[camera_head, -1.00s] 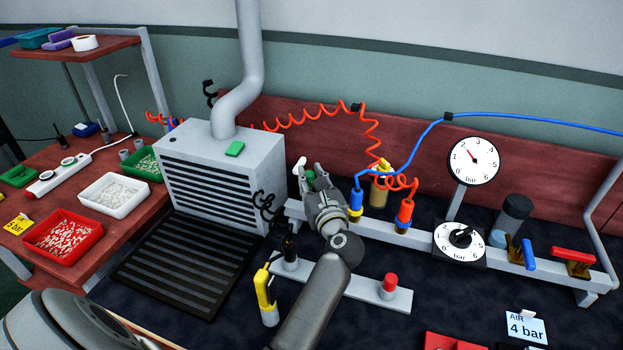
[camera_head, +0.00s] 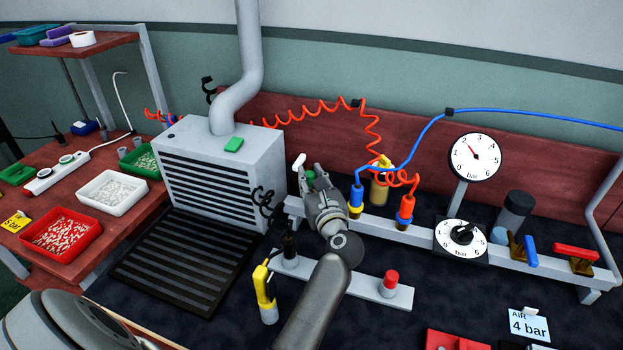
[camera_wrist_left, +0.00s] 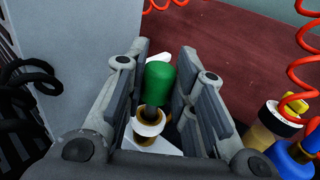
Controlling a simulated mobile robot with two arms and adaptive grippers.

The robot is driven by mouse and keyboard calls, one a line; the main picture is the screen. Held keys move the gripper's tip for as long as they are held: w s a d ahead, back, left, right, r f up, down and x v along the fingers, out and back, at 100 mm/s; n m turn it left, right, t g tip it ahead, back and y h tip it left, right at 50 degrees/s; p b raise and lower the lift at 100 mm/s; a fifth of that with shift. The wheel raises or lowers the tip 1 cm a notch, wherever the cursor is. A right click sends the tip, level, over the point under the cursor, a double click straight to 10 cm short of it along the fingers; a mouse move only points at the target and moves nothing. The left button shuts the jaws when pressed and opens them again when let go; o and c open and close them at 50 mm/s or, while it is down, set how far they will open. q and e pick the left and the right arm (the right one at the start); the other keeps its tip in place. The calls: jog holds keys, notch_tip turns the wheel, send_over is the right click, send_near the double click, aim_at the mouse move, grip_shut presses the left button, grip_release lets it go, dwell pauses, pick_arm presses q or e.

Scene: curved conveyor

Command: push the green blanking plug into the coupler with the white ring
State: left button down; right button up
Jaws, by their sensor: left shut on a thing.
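My left gripper (camera_head: 311,180) is at the left end of the grey rail (camera_head: 373,223). In the left wrist view, its jaws (camera_wrist_left: 163,82) are shut on the green blanking plug (camera_wrist_left: 159,84); green also shows between the fingers in the head view (camera_head: 310,175). The coupler with the white ring (camera_wrist_left: 148,126) is directly below the plug in the wrist view, with brass above and below the ring. The plug lines up with the coupler; I cannot tell how deep it sits. My arm hides the coupler in the head view. My right gripper is out of view.
Blue (camera_head: 356,202) and orange (camera_head: 404,213) hose fittings stand on the rail, close right of my gripper. A grey louvred box (camera_head: 222,175) is at left. A front bar (camera_head: 350,283) bears a black and a red-capped post. Coiled red hose hangs behind.

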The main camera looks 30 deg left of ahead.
pick_arm(q)
jog(key=shift+f+b, duration=1.15)
jog(key=shift+f, duration=0.2)
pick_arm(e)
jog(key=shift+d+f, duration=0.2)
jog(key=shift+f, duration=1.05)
pick_arm(q)
jog(key=c, duration=1.1)
grip_release()
jog(key=shift+r, duration=0.15)
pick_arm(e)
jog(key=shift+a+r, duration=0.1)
